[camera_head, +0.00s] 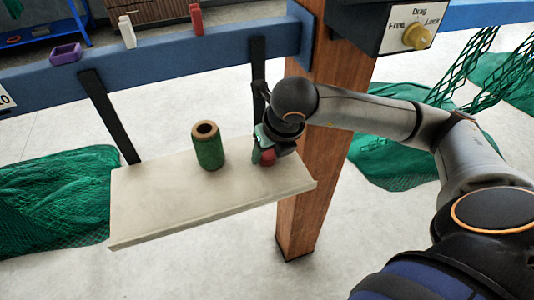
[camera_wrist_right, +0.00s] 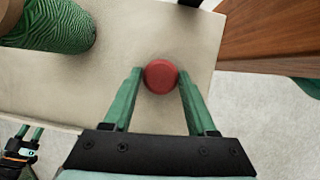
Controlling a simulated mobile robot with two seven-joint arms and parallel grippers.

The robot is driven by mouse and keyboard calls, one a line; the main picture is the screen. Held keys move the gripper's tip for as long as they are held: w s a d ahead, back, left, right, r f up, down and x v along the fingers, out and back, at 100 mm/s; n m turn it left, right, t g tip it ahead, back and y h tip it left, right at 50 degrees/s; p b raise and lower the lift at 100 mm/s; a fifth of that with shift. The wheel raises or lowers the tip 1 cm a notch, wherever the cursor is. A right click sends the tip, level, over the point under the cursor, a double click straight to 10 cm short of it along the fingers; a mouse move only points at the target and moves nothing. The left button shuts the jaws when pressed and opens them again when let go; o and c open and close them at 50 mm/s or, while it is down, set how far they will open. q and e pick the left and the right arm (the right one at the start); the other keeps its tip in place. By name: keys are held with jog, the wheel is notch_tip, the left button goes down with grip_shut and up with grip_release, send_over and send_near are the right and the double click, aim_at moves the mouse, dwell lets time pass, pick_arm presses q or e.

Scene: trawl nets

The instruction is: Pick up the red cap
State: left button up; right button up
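The red cap (camera_head: 268,158) is a small round piece at the right end of the pale shelf (camera_head: 150,215). My right gripper (camera_head: 264,152) reaches down over it in the head view. In the right wrist view the cap (camera_wrist_right: 160,76) sits between the green fingertips of my right gripper (camera_wrist_right: 161,71), one finger on each side. I cannot tell whether the fingers press on it or only stand beside it. My left gripper (camera_wrist_right: 30,132) shows small at the lower left of the right wrist view, its green fingers apart and empty. It is outside the head view.
A green twine spool (camera_head: 209,148) stands upright on the shelf, left of the cap. A wooden post (camera_head: 325,130) rises just right of the shelf. A blue beam (camera_head: 160,43) runs behind, with a purple tray (camera_head: 66,54) on it. Green nets (camera_head: 50,205) lie on the floor.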

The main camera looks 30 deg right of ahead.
grip_shut()
jog(key=shift+r, duration=0.15)
